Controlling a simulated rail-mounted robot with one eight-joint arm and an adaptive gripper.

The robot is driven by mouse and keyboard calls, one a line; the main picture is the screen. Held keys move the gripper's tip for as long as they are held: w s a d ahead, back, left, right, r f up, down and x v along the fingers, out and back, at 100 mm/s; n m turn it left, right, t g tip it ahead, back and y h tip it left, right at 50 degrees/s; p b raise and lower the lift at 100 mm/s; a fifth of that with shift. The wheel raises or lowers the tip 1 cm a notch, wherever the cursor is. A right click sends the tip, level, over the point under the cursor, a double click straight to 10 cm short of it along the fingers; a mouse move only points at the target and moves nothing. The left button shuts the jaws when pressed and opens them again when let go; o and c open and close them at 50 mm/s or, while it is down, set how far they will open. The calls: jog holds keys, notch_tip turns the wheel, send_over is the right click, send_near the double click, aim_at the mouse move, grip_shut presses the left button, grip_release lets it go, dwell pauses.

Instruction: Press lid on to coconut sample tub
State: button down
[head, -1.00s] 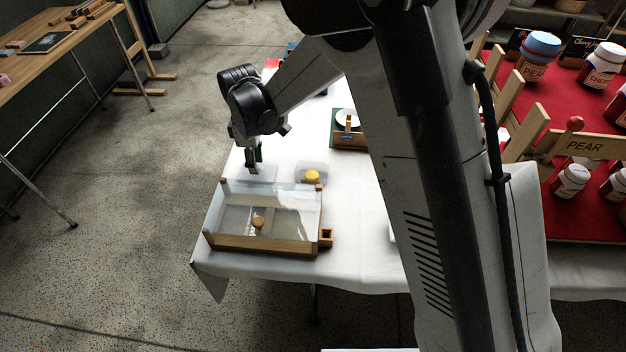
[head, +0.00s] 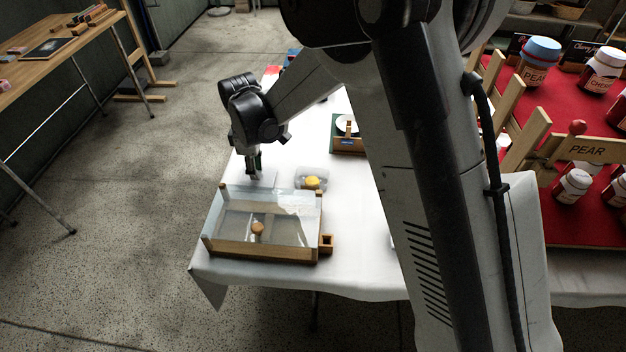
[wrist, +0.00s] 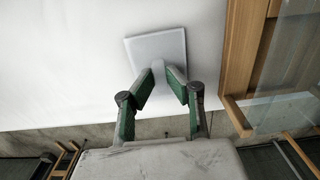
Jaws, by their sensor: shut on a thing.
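My gripper (head: 255,172) is over the white table, behind the glass-topped case. In the wrist view its green-padded fingers (wrist: 158,72) close on a small upright tab of a pale, square, translucent lid (wrist: 148,46). The lid looks about level; I cannot tell how far it is above the cloth. A clear tub (head: 299,179) with something yellow (head: 313,183) inside stands to the right of my gripper in the head view. Its top looks open. The tub is outside the wrist view, and I cannot read any label on it.
A wood-framed glass case (head: 262,250) stands in front of the tub; its wooden edge (wrist: 240,60) is right of the lid in the wrist view. A wooden box with a white dish (head: 348,147) is farther back. Tiered red shelves with jars (head: 571,186) stand at right.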

jog(key=shift+r+p, duration=1.05)
jog(key=shift+r, duration=1.3)
